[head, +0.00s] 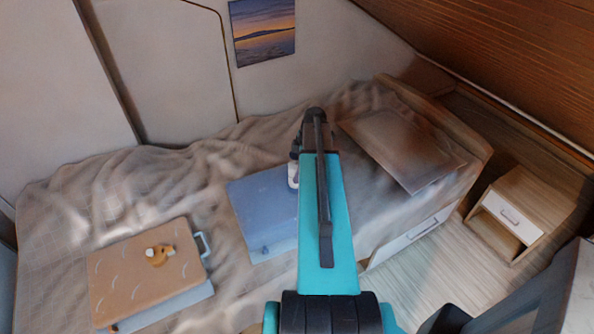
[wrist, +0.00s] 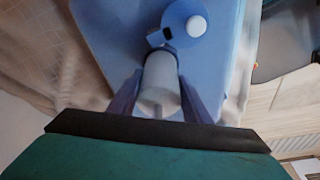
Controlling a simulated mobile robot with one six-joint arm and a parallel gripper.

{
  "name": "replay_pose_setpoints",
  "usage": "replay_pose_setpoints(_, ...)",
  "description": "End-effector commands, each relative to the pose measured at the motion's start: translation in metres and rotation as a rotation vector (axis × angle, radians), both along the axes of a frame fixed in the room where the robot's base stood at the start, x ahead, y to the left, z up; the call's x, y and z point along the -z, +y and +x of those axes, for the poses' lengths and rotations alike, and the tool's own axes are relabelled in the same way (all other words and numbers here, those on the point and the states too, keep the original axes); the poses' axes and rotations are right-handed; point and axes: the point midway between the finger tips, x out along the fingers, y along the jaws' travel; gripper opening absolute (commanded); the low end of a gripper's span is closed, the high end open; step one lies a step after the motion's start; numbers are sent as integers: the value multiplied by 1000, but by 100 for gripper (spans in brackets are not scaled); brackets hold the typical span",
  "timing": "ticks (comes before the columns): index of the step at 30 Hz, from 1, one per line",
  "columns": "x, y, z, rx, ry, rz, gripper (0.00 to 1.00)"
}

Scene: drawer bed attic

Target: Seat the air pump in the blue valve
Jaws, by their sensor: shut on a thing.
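The air pump (wrist: 160,80), a pale grey cylinder, is between the two fingers of my gripper (wrist: 160,92) in the wrist view, and my gripper is shut on it. A small dark blue piece (wrist: 157,38) shows just beyond its far end. A round blue valve-like disc with a white centre (wrist: 187,25) lies beside that end, to the right, on the blue mat (wrist: 115,25). I cannot tell whether the pump touches it. In the head view, the pump's pale side (head: 293,172) shows at the left of my arm, which hides the rest.
The blue mat (head: 262,200) lies on a bed with a rumpled beige cover (head: 60,205). A tan case-like block (head: 130,280) with a small orange-and-white item (head: 159,255) is at left. A pillow (head: 400,148) and a nightstand (head: 515,215) are at right.

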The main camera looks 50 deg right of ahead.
Motion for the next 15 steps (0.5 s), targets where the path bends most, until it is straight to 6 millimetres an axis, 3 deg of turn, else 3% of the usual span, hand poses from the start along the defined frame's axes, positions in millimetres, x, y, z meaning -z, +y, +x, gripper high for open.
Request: replay_pose_setpoints(15,9,0,0,0,0,0,15)
